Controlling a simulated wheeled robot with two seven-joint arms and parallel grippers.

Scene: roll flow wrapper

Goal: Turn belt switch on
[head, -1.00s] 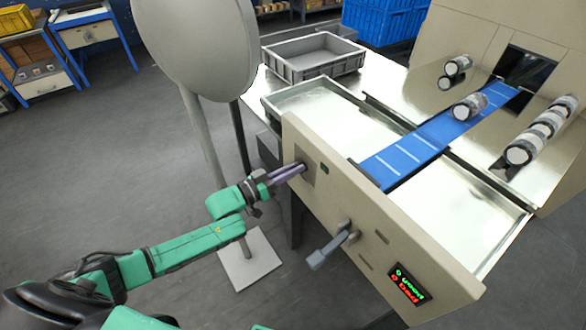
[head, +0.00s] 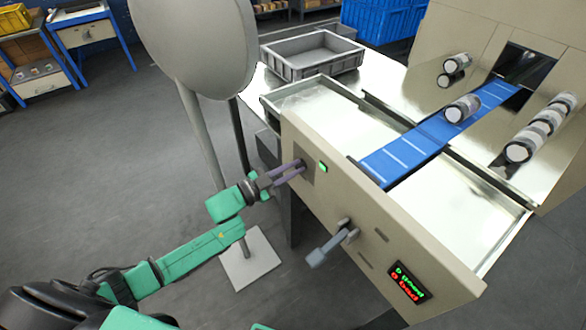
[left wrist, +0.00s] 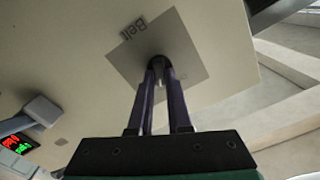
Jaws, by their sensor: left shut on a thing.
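The belt switch is a small dark knob (left wrist: 158,64) on a grey square plate (left wrist: 190,50) marked "Belt" on the machine's beige front panel. My left gripper (head: 298,165) has its two purple fingers at this plate, and in the left wrist view they close around the knob, which they mostly hide. The blue belt (head: 420,142) carries one roll (head: 462,108). My right gripper is not in view.
A grey lever (head: 330,247) sticks out of the panel to the right, beside a red and green display (head: 409,283). A grey crate (head: 312,52) stands behind on the table. Several rolls (head: 540,128) lie in a row at right.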

